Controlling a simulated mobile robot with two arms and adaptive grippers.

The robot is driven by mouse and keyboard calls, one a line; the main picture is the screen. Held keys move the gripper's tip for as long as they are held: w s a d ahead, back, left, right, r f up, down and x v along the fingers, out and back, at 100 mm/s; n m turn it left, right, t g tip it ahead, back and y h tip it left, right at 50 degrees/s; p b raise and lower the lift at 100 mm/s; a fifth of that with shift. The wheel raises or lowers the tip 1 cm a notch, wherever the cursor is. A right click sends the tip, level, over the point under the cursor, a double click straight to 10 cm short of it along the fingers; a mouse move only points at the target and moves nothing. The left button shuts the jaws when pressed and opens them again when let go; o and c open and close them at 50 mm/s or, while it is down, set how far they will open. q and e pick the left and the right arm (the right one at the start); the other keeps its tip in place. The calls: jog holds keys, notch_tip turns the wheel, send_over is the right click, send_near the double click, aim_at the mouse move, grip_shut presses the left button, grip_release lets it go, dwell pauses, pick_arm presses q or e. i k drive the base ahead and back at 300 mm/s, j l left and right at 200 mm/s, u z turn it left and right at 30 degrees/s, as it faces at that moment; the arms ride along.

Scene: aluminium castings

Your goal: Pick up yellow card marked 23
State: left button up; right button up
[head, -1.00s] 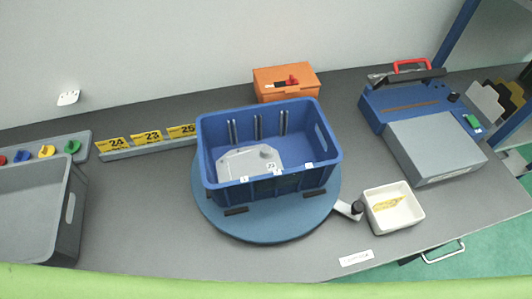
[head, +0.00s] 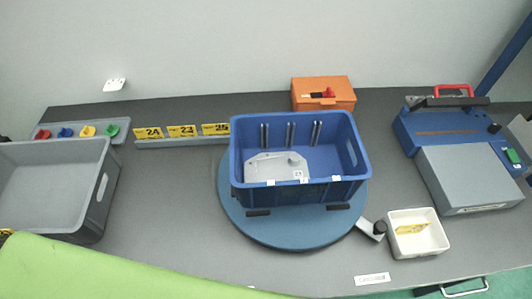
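The yellow card marked 23 (head: 182,131) stands in the middle of a low grey rack (head: 180,144) at the back left of the worktop. The yellow card marked 24 (head: 149,133) is on its left and the yellow card marked 25 (head: 215,129) on its right. All three lean back with their faces showing. Neither of my grippers is in view, so nothing is seen touching the cards.
A blue crate (head: 300,192) holding a grey casting (head: 270,166) stands on a blue turntable (head: 285,231) right of the rack. A grey bin (head: 50,152) is at left. A white tray (head: 442,240) holds a yellow card. The worktop before the rack is clear.

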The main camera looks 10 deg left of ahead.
aim_at(182, 131)
jog(key=u, duration=1)
